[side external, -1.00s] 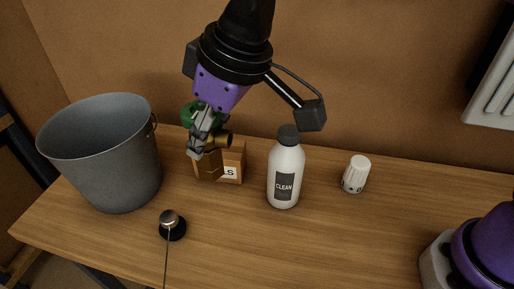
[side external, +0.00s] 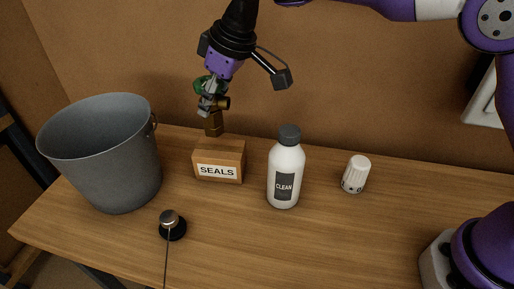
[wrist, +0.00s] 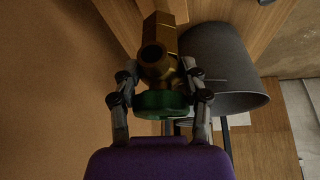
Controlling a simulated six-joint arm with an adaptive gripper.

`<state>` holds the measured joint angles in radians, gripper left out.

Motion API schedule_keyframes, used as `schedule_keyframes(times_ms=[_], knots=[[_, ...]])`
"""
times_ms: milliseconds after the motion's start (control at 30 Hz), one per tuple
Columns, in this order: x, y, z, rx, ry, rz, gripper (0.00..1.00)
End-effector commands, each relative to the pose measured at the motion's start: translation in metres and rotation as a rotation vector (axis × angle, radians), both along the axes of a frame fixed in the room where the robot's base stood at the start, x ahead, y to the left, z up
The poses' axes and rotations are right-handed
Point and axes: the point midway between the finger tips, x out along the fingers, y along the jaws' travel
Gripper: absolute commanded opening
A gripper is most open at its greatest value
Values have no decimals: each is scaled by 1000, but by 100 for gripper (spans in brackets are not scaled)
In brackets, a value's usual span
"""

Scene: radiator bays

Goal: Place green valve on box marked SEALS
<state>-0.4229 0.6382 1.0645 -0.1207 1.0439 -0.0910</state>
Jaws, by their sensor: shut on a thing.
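The green valve (side external: 214,124) has a brass body and a green round handle. My gripper (side external: 207,103) is shut on it, and the brass end hangs downward. The wrist view also shows the valve (wrist: 157,48) between the two fingers of my gripper (wrist: 158,82), with the green handle nearest the camera. The wooden box marked SEALS (side external: 230,152) stands on the table with its label facing the camera. In the side view, the valve's lower end appears just above the box's back edge. I cannot tell whether it is over the box or behind it.
A grey bucket (side external: 105,165) stands left of the box and also shows in the wrist view (wrist: 222,62). A white CLEAN bottle (side external: 286,172) stands close on the right. A white knob (side external: 356,174) and a small black-based silver object (side external: 171,225) are on the table.

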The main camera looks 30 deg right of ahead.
Motion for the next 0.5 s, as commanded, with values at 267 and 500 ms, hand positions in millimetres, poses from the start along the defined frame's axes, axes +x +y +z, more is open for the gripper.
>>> schedule_keyframes(times_ms=[267, 500], knots=[[0, 0, -36, 0, 0, 0, 0], [0, 0, -37, 0, -2, 0, 0]])
